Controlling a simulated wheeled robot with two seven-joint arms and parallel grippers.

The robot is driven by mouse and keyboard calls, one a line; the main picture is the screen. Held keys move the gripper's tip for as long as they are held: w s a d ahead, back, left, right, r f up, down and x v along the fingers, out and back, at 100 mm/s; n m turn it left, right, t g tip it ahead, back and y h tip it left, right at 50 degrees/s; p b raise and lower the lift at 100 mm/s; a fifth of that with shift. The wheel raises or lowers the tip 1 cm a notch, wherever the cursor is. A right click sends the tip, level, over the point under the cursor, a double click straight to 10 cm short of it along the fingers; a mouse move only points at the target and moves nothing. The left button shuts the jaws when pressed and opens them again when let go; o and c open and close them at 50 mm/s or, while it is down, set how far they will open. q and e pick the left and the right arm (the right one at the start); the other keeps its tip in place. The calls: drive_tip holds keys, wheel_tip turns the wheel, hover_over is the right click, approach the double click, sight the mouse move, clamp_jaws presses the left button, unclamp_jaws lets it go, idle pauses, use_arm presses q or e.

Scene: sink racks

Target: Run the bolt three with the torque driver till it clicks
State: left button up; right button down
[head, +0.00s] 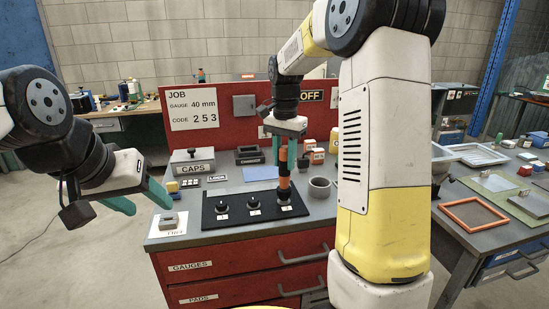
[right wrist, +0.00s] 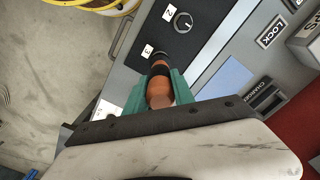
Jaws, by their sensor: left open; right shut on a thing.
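The torque driver (head: 285,190), orange with dark bands, stands upright on the right end of a black plate (head: 237,218). My right gripper (head: 284,150) is shut on its upper part; the right wrist view shows the orange driver (right wrist: 160,90) between the green fingers. Its lower end is at the label 3 (right wrist: 147,51) position, and bolt three itself is hidden under it. Bolt one (head: 221,206) and bolt two (head: 253,202) stand uncovered on the plate; bolt two (right wrist: 183,21) also shows in the right wrist view. My left gripper (head: 152,208) is open and empty at the bench's left edge.
A grey ring (head: 319,187) stands right of the plate. A CAPS box (head: 192,165), blue mat (head: 262,173) and charger box (head: 248,155) lie behind it. A small device on a white card (head: 168,221) is near my left gripper. A red board (head: 215,95) closes the back.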

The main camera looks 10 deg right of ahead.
sight(285, 147)
drive_tip(key=shift+s+f, duration=0.1)
drive_tip(key=shift+f, duration=1.1)
idle(3.2)
drive_tip(key=shift+r, duration=2.6)
drive_tip(key=shift+d+r, duration=0.1)
